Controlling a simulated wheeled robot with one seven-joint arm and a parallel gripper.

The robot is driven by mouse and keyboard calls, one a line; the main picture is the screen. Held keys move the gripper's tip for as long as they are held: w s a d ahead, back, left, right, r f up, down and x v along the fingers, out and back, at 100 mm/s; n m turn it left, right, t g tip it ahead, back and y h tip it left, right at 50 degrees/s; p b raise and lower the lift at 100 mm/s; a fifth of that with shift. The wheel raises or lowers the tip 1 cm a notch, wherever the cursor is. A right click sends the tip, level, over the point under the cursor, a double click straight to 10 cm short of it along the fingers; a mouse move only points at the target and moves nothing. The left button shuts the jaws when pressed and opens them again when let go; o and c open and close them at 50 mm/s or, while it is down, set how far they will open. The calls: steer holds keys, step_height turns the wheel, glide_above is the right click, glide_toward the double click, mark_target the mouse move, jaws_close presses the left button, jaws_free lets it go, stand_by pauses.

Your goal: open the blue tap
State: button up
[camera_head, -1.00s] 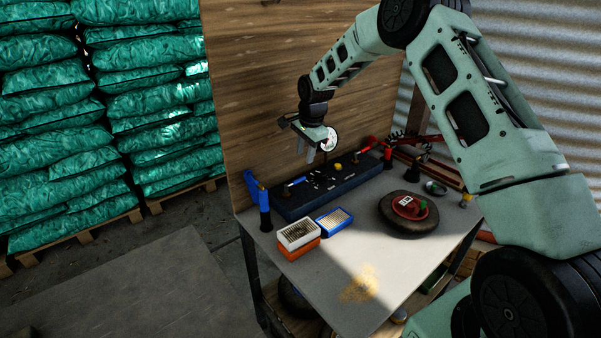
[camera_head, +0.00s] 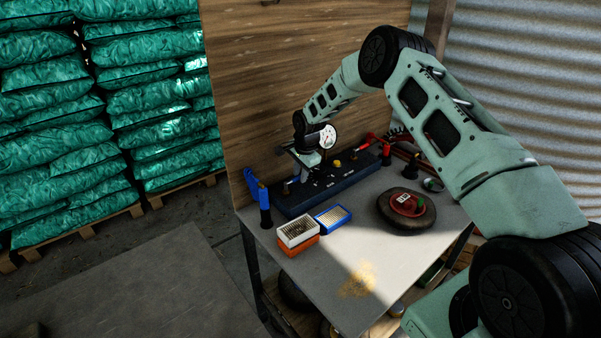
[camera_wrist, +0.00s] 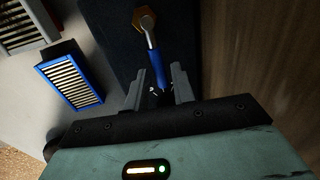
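The blue tap shows in the wrist view as a brass nut, a metal stem and a blue lever handle (camera_wrist: 159,72). It is on a dark block (camera_head: 345,185) on the table, and my gripper partly hides it in the head view. My gripper (camera_wrist: 159,88) is open, pointing down over the block. In the wrist view the end of the blue handle lies between its two fingers, with a gap on either side. I cannot tell how deep the handle sits between them. In the head view my gripper (camera_head: 305,173) is low over the block's left half.
A gauge (camera_head: 327,136) stands close beside my gripper. A yellow knob (camera_head: 337,163) and red-handled parts (camera_head: 372,138) lie to the right. A wooden wall is behind.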

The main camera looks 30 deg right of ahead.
jaws_close()
steer(key=s+m+b, duration=0.1)
steer(key=m, duration=0.1)
steer(key=s+m+b, duration=0.1)
steer(key=m+b, duration=0.1)
steer(key=shift+a+f+h, duration=0.1)
steer(key=shift+a+h, duration=0.05)
steer(key=shift+h, duration=0.25)
steer(key=s+m, duration=0.1)
steer(key=m, duration=0.1)
steer(key=s+a+m+b, duration=0.1)
steer(key=m, duration=0.1)
steer(key=shift+m+h, duration=0.3)
steer(key=shift+h, duration=0.1)
steer(key=m, duration=0.1)
steer(key=s+a+m, duration=0.1)
steer(key=m, duration=0.1)
steer(key=m+g, duration=0.1)
steer(key=shift+s+a+r+m+h, duration=0.2)
steer(key=shift+s+a+m+h, duration=0.05)
steer(key=shift+a+m+h, duration=0.1)
steer(key=shift+s+a+m+g+p, duration=0.25)
steer(key=shift+a+m, duration=0.2)
steer(key=shift+m, duration=0.55)
steer(key=shift+s+a+m+g+p, duration=0.1)
steer(key=shift+a+m+p, duration=0.3)
steer(key=shift+m, duration=0.55)
steer(key=shift+a, duration=0.1)
